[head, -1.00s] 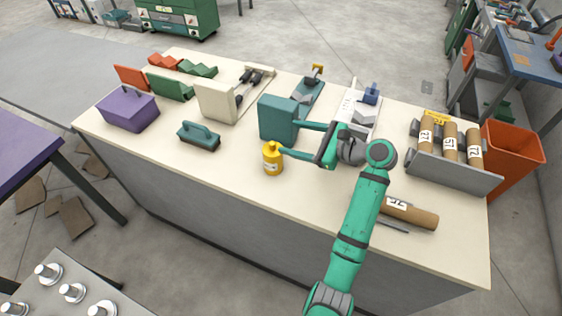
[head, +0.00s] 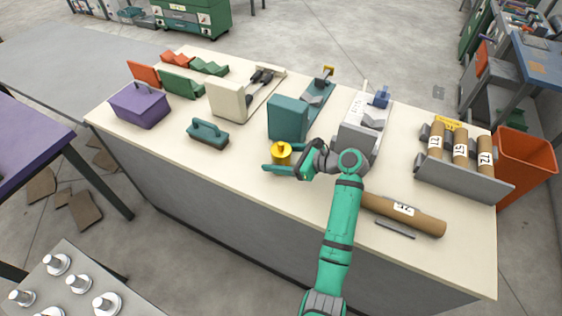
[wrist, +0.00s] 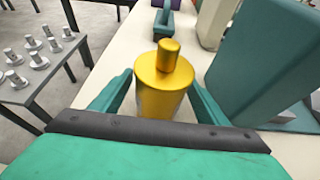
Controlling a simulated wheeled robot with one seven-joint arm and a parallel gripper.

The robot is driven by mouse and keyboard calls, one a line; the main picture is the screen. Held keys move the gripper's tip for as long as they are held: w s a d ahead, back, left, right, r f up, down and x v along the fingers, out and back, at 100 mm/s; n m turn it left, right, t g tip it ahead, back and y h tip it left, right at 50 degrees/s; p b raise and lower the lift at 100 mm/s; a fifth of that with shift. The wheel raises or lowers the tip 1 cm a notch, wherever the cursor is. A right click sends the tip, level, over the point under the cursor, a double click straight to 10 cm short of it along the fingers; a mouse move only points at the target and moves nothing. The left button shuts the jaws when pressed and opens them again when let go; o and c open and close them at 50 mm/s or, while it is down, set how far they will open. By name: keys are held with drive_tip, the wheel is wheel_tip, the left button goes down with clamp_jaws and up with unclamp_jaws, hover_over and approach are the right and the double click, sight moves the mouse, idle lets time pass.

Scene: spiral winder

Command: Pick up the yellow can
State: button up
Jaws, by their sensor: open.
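The yellow can (head: 281,152) stands upright on the cream workbench, in front of a teal block-shaped machine part. It has a narrow cap on top. In the wrist view the can (wrist: 165,80) stands between the two teal fingers of my gripper (wrist: 160,95). The fingers are open, one on each side of the can, with a visible gap at the left and a smaller one at the right. In the head view my gripper (head: 283,168) reaches in from the right around the can, and its near finger hides the can's lower part.
The teal upright block (head: 288,118) stands close behind the can. A teal-handled brush (head: 208,134) lies to the left, and a purple box (head: 140,106) farther left. A cardboard tube (head: 404,212) lies at the right. The bench (head: 225,168) is clear in front of the can.

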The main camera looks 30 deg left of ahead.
drive_tip(key=shift+x, duration=1.35)
drive_tip(key=shift+c, duration=0.5)
drive_tip(key=c, duration=1.1)
